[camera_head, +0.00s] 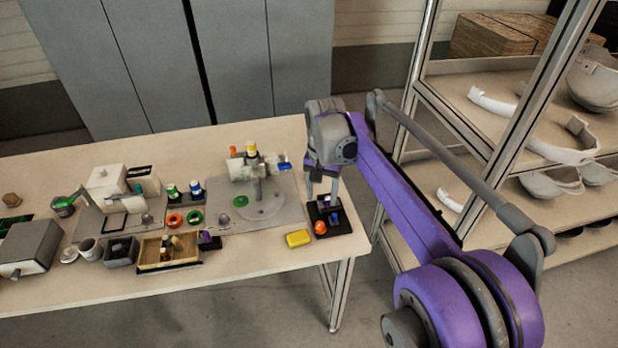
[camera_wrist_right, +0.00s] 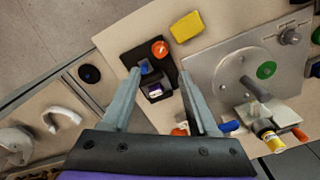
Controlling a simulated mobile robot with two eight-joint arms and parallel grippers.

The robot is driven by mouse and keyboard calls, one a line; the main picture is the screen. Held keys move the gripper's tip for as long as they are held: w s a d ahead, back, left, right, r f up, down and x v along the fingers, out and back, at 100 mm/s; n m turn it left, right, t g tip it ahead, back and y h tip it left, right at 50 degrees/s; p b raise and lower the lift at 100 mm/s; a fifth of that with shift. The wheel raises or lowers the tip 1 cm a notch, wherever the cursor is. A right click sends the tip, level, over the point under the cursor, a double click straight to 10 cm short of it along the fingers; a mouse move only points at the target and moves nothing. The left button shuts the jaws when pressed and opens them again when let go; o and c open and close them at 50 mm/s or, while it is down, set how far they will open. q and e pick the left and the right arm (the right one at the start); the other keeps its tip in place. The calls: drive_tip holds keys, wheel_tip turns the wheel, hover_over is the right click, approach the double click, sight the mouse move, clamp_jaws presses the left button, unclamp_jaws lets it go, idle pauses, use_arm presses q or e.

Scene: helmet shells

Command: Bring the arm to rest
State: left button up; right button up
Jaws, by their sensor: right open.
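My right arm (camera_head: 400,195), purple and grey, reaches in from the lower right in the head view. My right gripper (camera_head: 322,196) points down over the right end of the table (camera_head: 270,258), above a small black tray (camera_head: 341,226). In the right wrist view the two fingers of the gripper (camera_wrist_right: 160,78) stand apart. The black tray (camera_wrist_right: 133,57) with a blue piece and a purple-and-white piece shows beyond and between them. I see nothing held between the fingers. My left gripper is not in view.
A grey plate with a post (camera_head: 262,212) stands left of the gripper. A shelf rack with helmet shells (camera_head: 596,78) stands at the right. More bins and bottles fill the table's left.

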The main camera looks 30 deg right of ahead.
drive_tip(key=s+a+f+n+t+p, duration=0.1)
drive_tip(key=s+a+n+t+p, duration=0.1)
drive_tip(key=s, duration=0.9)
drive_tip(key=s+a+f+n+t+p, duration=0.2)
drive_tip(key=s+a+n+t+p, duration=0.1)
drive_tip(key=s+a+n, duration=0.3)
drive_tip(key=s+a+p, duration=0.1)
drive_tip(key=s+a, duration=0.1)
drive_tip(key=s, duration=0.2)
drive_tip(key=shift+s+a+n, duration=0.2)
drive_tip(key=shift+s+n, duration=0.15)
drive_tip(key=shift+n, duration=0.05)
